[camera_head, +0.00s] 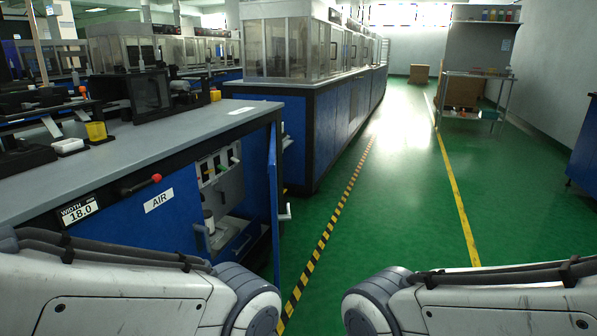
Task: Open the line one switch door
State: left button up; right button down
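A blue door (274,205) on the near workbench is seen almost edge-on and stands swung out from the bench front. Left of it is an open compartment with a grey panel (222,185) carrying several small fittings, some with green and yellow parts. A small white cylinder (209,221) sits low in this compartment. No label naming line one is readable, so I cannot tell whether this is the switch door. Only links of my two arms show at the bottom corners. Both grippers are out of view.
The workbench top (185,130) fills the left. An AIR label (158,200), a red knob (156,178) and a width sign (80,211) are on its front. Green floor lies open right of the striped tape (325,238). A metal rack (477,92) stands far right.

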aim_at(271, 165)
jog(key=z, duration=0.4)
jog(key=i, duration=1)
jog(key=u, duration=0.5)
